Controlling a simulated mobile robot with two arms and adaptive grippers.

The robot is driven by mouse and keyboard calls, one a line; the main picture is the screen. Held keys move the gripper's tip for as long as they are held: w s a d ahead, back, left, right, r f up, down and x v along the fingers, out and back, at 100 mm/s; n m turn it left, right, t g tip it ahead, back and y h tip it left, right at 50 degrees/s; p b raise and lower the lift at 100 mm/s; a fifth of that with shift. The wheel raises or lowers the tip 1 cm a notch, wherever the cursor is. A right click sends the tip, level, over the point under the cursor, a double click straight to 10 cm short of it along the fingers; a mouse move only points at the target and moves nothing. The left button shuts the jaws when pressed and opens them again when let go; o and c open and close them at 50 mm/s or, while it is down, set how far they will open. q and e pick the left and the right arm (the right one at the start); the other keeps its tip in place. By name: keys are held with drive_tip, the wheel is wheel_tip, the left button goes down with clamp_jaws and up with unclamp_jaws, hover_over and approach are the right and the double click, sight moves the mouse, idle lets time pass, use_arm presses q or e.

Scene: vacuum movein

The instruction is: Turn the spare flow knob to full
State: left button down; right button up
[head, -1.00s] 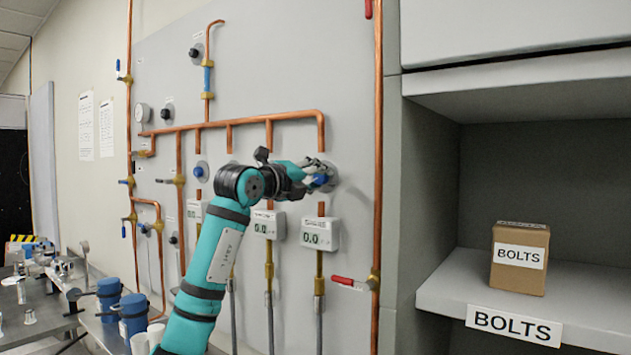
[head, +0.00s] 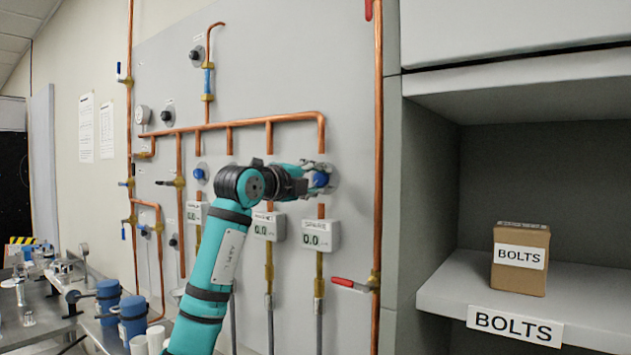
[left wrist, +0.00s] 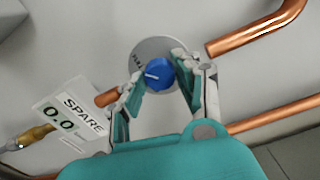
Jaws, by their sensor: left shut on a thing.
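The spare flow knob (head: 320,179) is blue and sits on a round grey plate on the panel, at the end of the copper manifold. It also shows in the left wrist view (left wrist: 159,74), with a white pointer line on its face. The spare meter (head: 320,235) below it reads 0.0; its SPARE label (left wrist: 72,115) shows in the left wrist view. My left gripper (head: 318,178) is at the knob, one finger on each side, shut on it. In the left wrist view the left fingers (left wrist: 160,80) flank the knob. My right gripper is not in view.
Copper pipes (head: 270,118) run along the panel around the knob. A red-handled valve (head: 350,284) is at the lower right. A shelf (head: 590,295) with a bolts box (head: 520,258) stands at the right.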

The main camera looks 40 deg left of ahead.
use_arm(q)
drive_tip(key=shift+w+d+f, duration=0.1)
drive_tip(key=shift+w+f, duration=0.05)
drive_tip(key=shift+f, duration=0.15)
drive_tip(key=c, duration=1.4)
unclamp_jaws()
drive_tip(key=o, duration=0.5)
drive_tip(key=shift+r, duration=0.2)
drive_tip(key=shift+c, duration=0.2)
drive_tip(key=s+d, duration=0.1)
drive_tip(key=s, duration=1.1)
drive_tip(key=shift+d, duration=0.15)
